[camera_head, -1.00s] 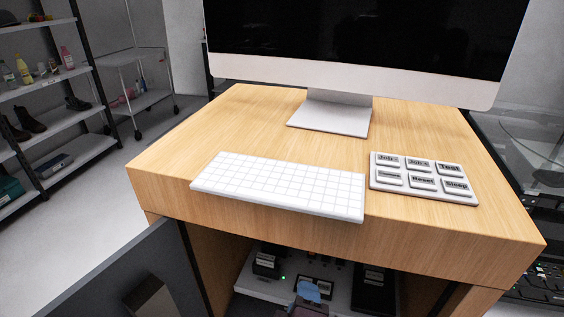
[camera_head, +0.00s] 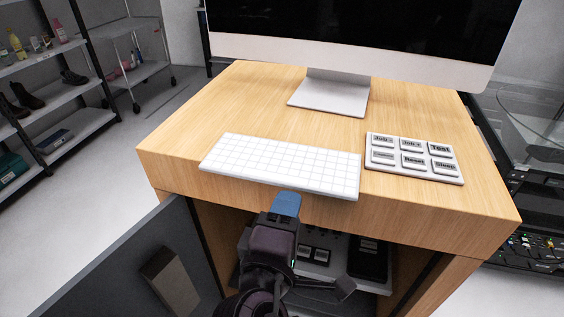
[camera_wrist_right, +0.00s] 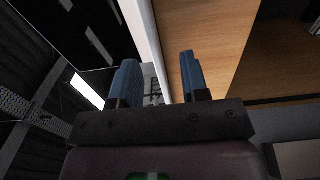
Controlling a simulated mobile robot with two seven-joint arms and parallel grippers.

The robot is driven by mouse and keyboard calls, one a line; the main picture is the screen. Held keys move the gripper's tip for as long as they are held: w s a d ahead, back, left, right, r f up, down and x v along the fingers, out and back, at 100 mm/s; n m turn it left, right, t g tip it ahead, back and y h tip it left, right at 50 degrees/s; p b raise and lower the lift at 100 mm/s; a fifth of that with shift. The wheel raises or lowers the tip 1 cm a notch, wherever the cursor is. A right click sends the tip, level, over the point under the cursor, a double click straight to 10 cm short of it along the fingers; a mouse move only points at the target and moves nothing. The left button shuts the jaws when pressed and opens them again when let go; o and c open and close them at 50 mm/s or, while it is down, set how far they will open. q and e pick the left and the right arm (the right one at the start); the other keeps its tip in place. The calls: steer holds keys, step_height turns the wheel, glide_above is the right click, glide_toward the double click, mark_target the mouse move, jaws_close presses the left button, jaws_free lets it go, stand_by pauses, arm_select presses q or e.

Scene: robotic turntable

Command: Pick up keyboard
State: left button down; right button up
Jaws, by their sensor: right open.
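The white keyboard (camera_head: 283,164) lies flat along the front edge of the wooden desk, its front rim slightly over the edge. My right gripper (camera_head: 286,204), with blue fingers, is just in front of and below the keyboard's front edge in the head view. The right wrist view shows its two blue fingers (camera_wrist_right: 160,76) apart, with no object clearly held between them. A pale strip runs up past the fingers there; I cannot tell for sure whether it is the keyboard. My left gripper is not in view.
A button panel (camera_head: 413,158) lies right of the keyboard. A monitor stand (camera_head: 328,93) is behind it on the desk (camera_head: 246,106). An open cabinet door (camera_head: 130,265) is at lower left, beside the compartment under the desk. Shelves stand at far left.

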mark_target(293, 188)
steer(key=shift+r+b+x, duration=0.15)
steer(key=shift+b+x, duration=0.25)
steer(key=shift+x, duration=0.9)
steer(key=shift+r+b+x, duration=0.2)
steer(key=shift+b+x, duration=0.2)
steer(key=shift+x, duration=0.9)
steer(key=shift+a, duration=0.15)
steer(key=shift+c, duration=0.6)
jaws_close()
